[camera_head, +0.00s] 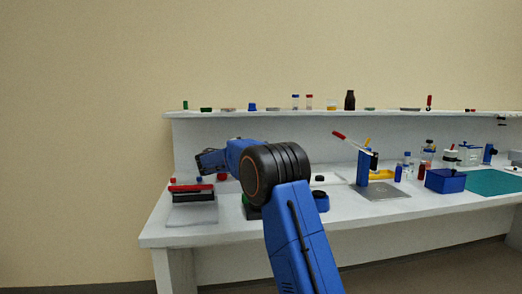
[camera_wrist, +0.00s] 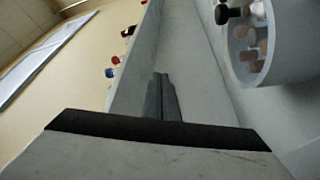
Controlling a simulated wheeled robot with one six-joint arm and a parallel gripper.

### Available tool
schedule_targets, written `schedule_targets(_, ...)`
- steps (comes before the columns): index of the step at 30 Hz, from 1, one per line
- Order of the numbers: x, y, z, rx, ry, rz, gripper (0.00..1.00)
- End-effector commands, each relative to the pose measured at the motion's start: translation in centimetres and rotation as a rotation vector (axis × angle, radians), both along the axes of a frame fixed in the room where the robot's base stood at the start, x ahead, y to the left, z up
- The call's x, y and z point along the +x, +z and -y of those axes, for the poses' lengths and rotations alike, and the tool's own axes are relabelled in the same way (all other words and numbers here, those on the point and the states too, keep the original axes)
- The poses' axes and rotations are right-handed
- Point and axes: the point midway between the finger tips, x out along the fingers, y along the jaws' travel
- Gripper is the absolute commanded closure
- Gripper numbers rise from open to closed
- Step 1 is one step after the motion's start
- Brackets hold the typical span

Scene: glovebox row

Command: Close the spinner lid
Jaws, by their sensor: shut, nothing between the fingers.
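My gripper (camera_head: 209,161) is held above the left part of the bench in the head view. In the wrist view its two fingers (camera_wrist: 162,97) are together with nothing between them. A round pale grey open-topped container (camera_wrist: 240,72) stands at the upper right of the wrist view, apart from the fingers. It holds several brown pieces and a black-topped one. I cannot tell whether it is the spinner. I cannot make out a spinner lid in either view. My arm hides part of the bench in the head view.
A dark device with a red bar (camera_head: 192,192) sits on the bench (camera_head: 160,230) below my gripper. A blue stand with a red-tipped lever (camera_head: 364,166) and a blue box (camera_head: 445,181) are to the right. A shelf (camera_head: 285,113) with small bottles runs along the back.

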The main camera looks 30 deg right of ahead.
Motion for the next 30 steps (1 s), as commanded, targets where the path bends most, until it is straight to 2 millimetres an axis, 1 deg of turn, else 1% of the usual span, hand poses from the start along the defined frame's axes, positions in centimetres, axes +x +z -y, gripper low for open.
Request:
schedule_targets(1, -0.2, 0.8, 0.1, 0.000, -0.001, 0.003, 1.00)
schedule_targets(5, -0.9, 3.2, 0.3, 0.000, -0.002, 0.003, 1.00)
schedule_targets(7, -0.3, 2.3, -1.0, 0.000, 0.002, -0.003, 1.00)
schedule_targets(12, 0.6, 0.9, -4.0, 0.000, 0.002, -0.001, 1.00)
schedule_targets(18, 1.4, -0.4, -6.9, 0.000, 0.001, -0.001, 1.00)
schedule_targets(21, 1.6, -0.8, -7.7, 0.000, 0.000, -0.001, 1.00)
schedule_targets(24, 1.7, -1.0, -8.2, 0.000, -0.001, 0.000, 1.00)
schedule_targets(30, 1.8, -1.1, -8.5, 0.000, -0.001, 0.000, 1.00)
